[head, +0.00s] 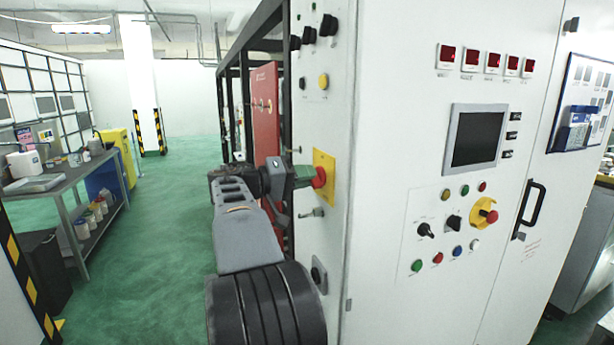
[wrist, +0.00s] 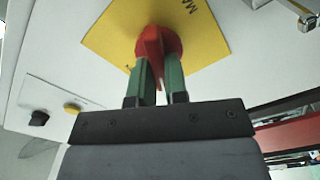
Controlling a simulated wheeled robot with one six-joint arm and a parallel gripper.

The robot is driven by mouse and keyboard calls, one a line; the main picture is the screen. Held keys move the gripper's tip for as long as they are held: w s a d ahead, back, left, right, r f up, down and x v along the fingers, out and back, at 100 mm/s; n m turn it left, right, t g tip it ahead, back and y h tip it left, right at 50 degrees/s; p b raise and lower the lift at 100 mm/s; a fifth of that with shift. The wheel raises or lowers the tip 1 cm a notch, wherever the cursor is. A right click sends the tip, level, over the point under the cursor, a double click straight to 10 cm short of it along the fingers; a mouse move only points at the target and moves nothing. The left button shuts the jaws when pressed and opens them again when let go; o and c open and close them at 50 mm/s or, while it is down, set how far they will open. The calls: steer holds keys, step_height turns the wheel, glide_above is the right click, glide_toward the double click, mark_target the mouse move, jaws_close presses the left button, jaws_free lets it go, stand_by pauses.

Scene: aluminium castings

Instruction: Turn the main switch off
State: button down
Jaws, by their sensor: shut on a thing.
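The main switch is a red rotary knob (wrist: 154,45) on a yellow plate (wrist: 100,42) with partly visible black lettering. In the head view the red knob (head: 319,177) and yellow plate (head: 325,160) sit on the narrow left side of the white cabinet. My gripper (wrist: 161,80) has green fingers, one on each side of the knob's red grip bar, and is shut on it. In the head view my gripper (head: 303,176) reaches the knob from the left. The switch's position marks are not readable.
Above the switch are a yellow button (head: 323,82) and black knobs (head: 327,25). A small metal latch (head: 314,212) sits below. A red panel (head: 266,110) in a black frame stands behind my arm. The green floor (head: 170,200) is open at left, beside a workbench (head: 60,183).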

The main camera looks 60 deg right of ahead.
steer(key=shift+f, duration=0.15)
steer(key=c, duration=1.1)
jaws_free()
steer(key=shift+c, duration=0.2)
steer(key=shift+a, duration=0.1)
steer(key=b+v, duration=0.1)
steer(key=v, duration=1.2)
steer(key=shift+w+a+b, duration=0.25)
steer(key=shift+b, duration=0.15)
